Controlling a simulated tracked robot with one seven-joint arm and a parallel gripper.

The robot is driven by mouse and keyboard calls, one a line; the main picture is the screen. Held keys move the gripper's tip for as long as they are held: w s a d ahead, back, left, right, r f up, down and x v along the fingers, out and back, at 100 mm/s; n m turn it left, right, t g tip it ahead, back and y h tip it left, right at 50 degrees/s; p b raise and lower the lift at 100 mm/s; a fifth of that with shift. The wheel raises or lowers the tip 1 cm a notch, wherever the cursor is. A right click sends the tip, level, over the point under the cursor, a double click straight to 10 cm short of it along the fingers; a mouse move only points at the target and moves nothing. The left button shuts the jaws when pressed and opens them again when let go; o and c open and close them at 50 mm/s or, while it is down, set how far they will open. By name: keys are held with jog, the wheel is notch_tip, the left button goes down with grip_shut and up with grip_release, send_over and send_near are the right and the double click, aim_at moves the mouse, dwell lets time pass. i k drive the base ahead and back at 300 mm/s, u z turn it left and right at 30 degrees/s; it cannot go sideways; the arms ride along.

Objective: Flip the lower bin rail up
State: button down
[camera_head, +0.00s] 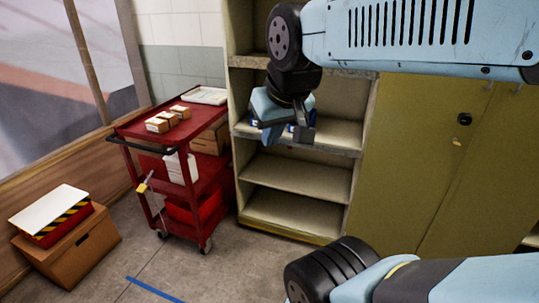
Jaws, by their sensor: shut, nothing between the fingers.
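An open beige shelf unit (363,110) stands in the middle of the view. A grey strip (335,149) runs along the front edge of its middle shelf and may be the lower bin rail. A similar grey strip (248,62) runs along the shelf above. My gripper (287,138) hangs fingers down in front of the middle shelf and overlaps the lower strip. It is shut and empty. Whether it touches the strip cannot be told. Small blue items, perhaps bins, show beside and behind the gripper and are mostly hidden.
A red cart (130,127) with small boxes (158,125) and a white tray (206,95) stands left of the shelf. Closed olive cabinet doors (410,150) are to the right. A cardboard box (70,257) sits at lower left. Open floor lies in front.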

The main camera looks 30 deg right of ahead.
aim_at(355, 154)
jog(key=u, duration=0.8)
jog(key=k, duration=1.2)
jog(key=z, duration=1.15)
jog(key=i, duration=1.15)
jog(key=z, duration=0.05)
